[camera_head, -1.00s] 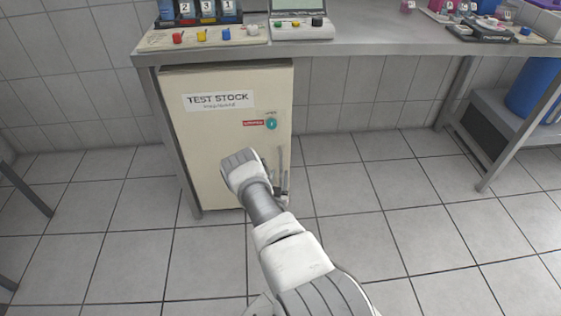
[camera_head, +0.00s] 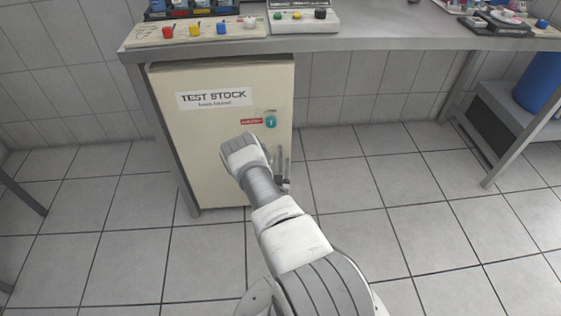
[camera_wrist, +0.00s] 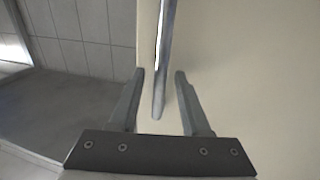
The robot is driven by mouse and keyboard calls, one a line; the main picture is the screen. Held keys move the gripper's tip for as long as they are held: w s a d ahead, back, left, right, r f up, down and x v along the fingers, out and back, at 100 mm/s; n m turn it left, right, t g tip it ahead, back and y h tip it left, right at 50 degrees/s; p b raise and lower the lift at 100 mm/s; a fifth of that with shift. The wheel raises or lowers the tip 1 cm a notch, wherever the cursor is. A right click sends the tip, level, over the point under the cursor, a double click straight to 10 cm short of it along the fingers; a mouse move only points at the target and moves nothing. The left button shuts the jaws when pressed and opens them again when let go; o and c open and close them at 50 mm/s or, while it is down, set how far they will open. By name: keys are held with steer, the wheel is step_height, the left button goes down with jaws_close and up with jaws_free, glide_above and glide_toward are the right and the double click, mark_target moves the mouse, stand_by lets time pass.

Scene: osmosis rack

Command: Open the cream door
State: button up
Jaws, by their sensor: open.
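The cream door (camera_head: 205,125) is the front of a cabinet under the bench, with a "TEST STOCK" label (camera_head: 213,99) near its top. It looks shut. A teal round lock (camera_head: 270,121) sits at its upper right. A vertical grey bar handle (camera_wrist: 162,75) runs down the door in the wrist view. My gripper (camera_wrist: 158,78) is open, with one finger on each side of the handle's lower end. I cannot tell whether either finger touches it. In the head view my arm hides part of the door, and the handle is only partly visible near its right edge.
The metal bench (camera_head: 400,40) overhangs the cabinet and carries button panels and small items. A bench leg (camera_head: 160,140) stands left of the door. A blue barrel (camera_head: 540,82) is at the far right. The tiled floor in front is clear.

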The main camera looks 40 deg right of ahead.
stand_by(0.3)
jaws_close()
stand_by(1.3)
